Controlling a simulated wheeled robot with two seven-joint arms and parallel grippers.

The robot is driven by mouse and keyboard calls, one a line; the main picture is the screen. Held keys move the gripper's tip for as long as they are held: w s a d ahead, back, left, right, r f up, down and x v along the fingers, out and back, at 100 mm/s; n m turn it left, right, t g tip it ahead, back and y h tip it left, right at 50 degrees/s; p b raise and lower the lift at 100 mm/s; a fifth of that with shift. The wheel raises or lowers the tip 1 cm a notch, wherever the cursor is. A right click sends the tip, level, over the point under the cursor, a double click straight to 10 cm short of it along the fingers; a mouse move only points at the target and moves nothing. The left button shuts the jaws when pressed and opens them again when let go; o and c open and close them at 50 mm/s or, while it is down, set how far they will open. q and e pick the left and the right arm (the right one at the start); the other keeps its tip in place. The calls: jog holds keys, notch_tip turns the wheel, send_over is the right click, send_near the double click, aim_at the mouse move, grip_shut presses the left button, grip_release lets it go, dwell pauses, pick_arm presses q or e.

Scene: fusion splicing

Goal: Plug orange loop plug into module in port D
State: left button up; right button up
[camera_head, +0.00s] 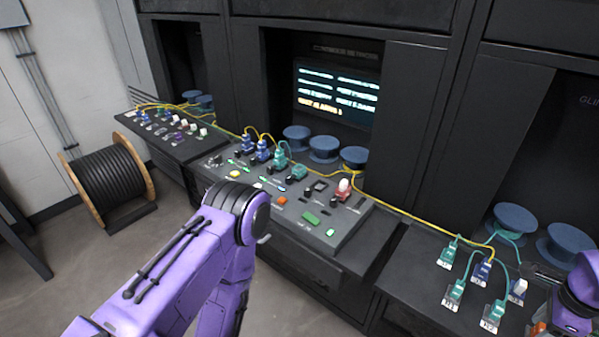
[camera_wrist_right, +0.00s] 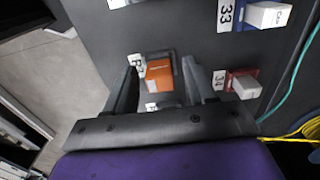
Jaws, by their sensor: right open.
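The orange loop plug (camera_wrist_right: 158,82) sits on the dark panel in the right wrist view, with a white label beside it. Orange also shows at the lower right of the head view (camera_head: 539,327), beside my right arm. My right gripper (camera_wrist_right: 165,88) is open, with its two fingers on either side of the orange plug and a visible gap to each. The purple arm at the lower middle of the head view hides part of the console front; no left gripper shows. The middle console (camera_head: 345,238) carries several modules and plugs; I cannot read which is port D.
In the right wrist view a red-based plug (camera_wrist_right: 243,84) stands close to the right finger, and a blue one (camera_wrist_right: 262,16) is farther up. Teal plugs (camera_head: 452,295) with cables stand on the right panel. A yellow cable (camera_head: 400,210) runs along the consoles. A cable reel (camera_head: 110,185) stands left.

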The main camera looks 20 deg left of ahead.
jog(key=shift+p, duration=0.35)
dwell(0.3)
grip_shut()
jog(key=shift+r+p, duration=2.85)
jog(key=shift+r, duration=0.2)
jog(key=shift+f, duration=0.1)
